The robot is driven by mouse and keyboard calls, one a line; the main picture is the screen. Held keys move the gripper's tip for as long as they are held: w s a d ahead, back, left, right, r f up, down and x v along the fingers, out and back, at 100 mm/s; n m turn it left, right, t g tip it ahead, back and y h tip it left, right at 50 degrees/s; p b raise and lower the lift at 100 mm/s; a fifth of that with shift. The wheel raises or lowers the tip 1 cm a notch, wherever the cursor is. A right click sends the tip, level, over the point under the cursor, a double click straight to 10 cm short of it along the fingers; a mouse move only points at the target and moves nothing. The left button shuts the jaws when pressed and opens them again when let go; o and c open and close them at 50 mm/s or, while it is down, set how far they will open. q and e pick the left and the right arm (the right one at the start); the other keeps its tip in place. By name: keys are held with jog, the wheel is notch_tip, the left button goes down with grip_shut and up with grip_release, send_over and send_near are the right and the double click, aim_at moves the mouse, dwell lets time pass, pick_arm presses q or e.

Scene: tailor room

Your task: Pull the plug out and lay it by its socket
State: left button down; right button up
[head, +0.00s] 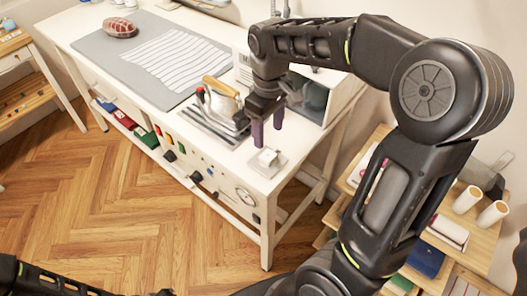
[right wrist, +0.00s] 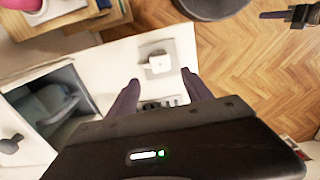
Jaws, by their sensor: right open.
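The white plug (head: 267,156) stands on the pale square socket plate (head: 278,169) at the near right corner of the white table. In the right wrist view the plug (right wrist: 159,63) sits on the socket plate (right wrist: 170,48), just beyond my fingertips. My right gripper (head: 266,132) is above and behind the plug, fingers pointing down. It is open, and its two fingers (right wrist: 160,80) stand apart with nothing between them. My left arm shows at the bottom left of the head view. Part of my left gripper (right wrist: 285,15) seems to show in the right wrist view, too small to judge.
An iron (head: 220,98) stands on a striped rest just left of my right gripper. A white open-fronted box (head: 310,92) is behind it. A grey mat (head: 115,60) with striped cloth covers the table's far left. Shelves with rolls (head: 468,200) stand right.

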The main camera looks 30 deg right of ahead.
aim_at(268, 155)
jog(key=shift+s, duration=0.1)
jog(key=shift+f+b, duration=0.3)
jog(key=shift+f, duration=0.1)
notch_tip(268, 155, down, 8)
jog(key=b, duration=0.6)
jog(key=shift+f, duration=0.1)
dwell(0.9)
grip_shut()
dwell(0.6)
dwell(0.4)
